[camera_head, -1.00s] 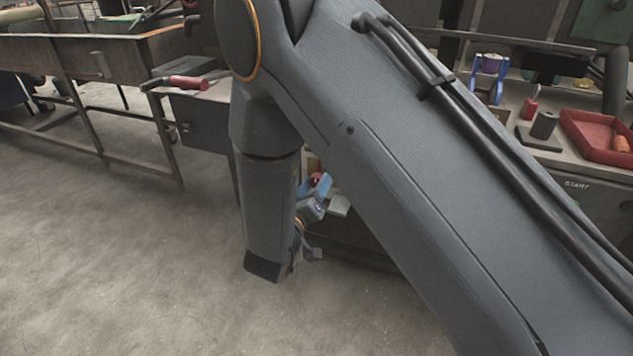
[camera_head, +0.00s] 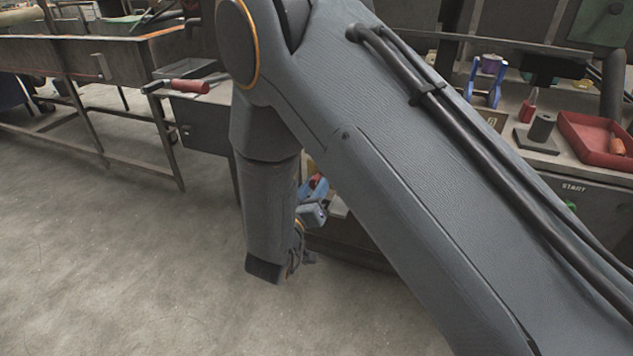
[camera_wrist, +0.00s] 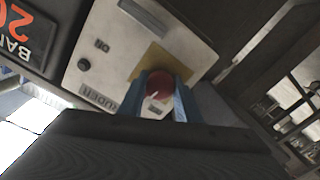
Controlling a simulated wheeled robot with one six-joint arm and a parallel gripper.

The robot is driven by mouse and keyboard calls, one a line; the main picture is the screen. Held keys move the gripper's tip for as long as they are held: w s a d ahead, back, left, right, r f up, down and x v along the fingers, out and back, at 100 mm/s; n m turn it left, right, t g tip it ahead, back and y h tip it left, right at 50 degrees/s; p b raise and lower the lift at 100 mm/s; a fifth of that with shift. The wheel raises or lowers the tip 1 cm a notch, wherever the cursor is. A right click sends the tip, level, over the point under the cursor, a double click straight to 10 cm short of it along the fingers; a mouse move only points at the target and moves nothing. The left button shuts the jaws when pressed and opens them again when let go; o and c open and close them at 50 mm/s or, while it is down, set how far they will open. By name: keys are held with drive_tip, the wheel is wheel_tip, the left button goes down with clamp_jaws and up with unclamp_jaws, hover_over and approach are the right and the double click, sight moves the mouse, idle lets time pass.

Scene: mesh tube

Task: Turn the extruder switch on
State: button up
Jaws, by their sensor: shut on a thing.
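In the wrist view, the extruder switch is a red round knob (camera_wrist: 159,86) on a yellow square plate (camera_wrist: 150,62). The plate is on a pale panel (camera_wrist: 118,47) with a partly readable label ending in "UDER" (camera_wrist: 98,97). My gripper (camera_wrist: 160,92) has its blue fingers on both sides of the red knob and is shut on it. A pale pointer mark shows on the knob; its exact setting is hard to read. In the head view, my arm hides the panel and most of the gripper; a blue part of the gripper (camera_head: 316,190) shows behind the arm.
A small dark round button (camera_wrist: 84,64) is on the same panel. A dark sign with red digits (camera_wrist: 20,25) is beside it. In the head view, a red tray (camera_head: 592,145) and a blue stand (camera_head: 487,82) are on the right bench. Open floor (camera_head: 110,270) lies at left.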

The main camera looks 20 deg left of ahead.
drive_tip(key=m+p, duration=0.1)
drive_tip(key=m, duration=0.3)
drive_tip(key=m+p, duration=0.1)
drive_tip(key=m, duration=0.6)
drive_tip(key=shift+m, duration=0.3)
drive_tip(key=shift+m+p, duration=0.3)
drive_tip(key=shift+m, duration=1.7)
drive_tip(key=o, duration=1.1)
drive_tip(key=shift+c, duration=0.2)
